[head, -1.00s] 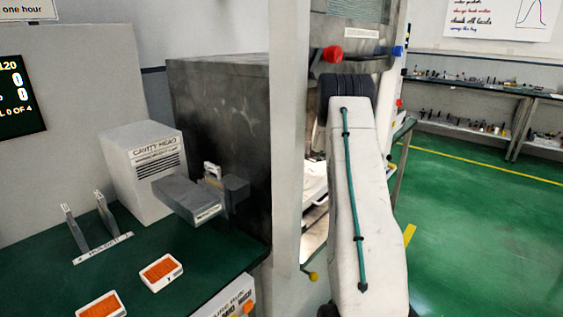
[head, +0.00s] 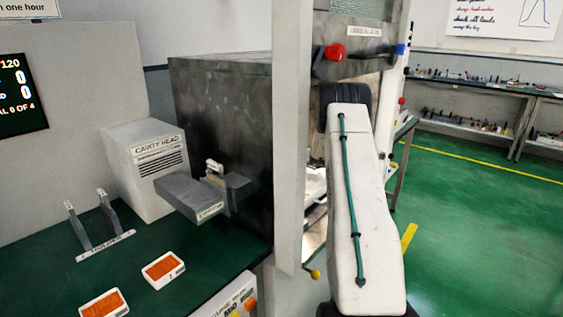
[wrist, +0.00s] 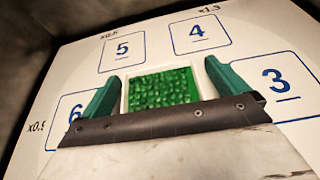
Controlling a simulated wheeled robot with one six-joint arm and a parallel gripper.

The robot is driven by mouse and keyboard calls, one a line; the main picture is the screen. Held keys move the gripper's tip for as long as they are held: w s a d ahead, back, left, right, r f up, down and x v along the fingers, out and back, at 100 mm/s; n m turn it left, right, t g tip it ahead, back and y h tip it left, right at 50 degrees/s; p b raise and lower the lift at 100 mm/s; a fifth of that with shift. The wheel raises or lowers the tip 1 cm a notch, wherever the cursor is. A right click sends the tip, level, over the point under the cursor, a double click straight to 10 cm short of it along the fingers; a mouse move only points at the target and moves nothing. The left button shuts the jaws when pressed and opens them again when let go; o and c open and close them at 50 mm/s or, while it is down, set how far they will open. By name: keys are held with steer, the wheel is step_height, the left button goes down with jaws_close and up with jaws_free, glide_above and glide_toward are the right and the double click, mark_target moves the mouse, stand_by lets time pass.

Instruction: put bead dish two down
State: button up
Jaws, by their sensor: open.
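In the wrist view a white dish of green beads (wrist: 163,90) sits on a white board (wrist: 262,45) with numbered squares. It lies between the two green fingers of my gripper (wrist: 160,88), which is open. A small gap shows beside the dish, though I cannot tell whether a finger touches it. No number on the dish is legible. Squares 3, 4, 5 and 6 show around it; the square under it is hidden. In the head view my gripper is hidden inside the tall cabinet.
Two white dishes of orange beads (head: 162,269) (head: 104,304) stand on the green bench (head: 205,260). A grey box labelled cavity head (head: 145,165) and a dark metal cabinet (head: 220,120) stand behind. A pale post (head: 290,150) is close to my arm's left. Dark walls border the board.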

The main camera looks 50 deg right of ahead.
steer(key=shift+r, duration=0.2)
steer(key=v, duration=1.2)
steer(key=shift+f, duration=0.1)
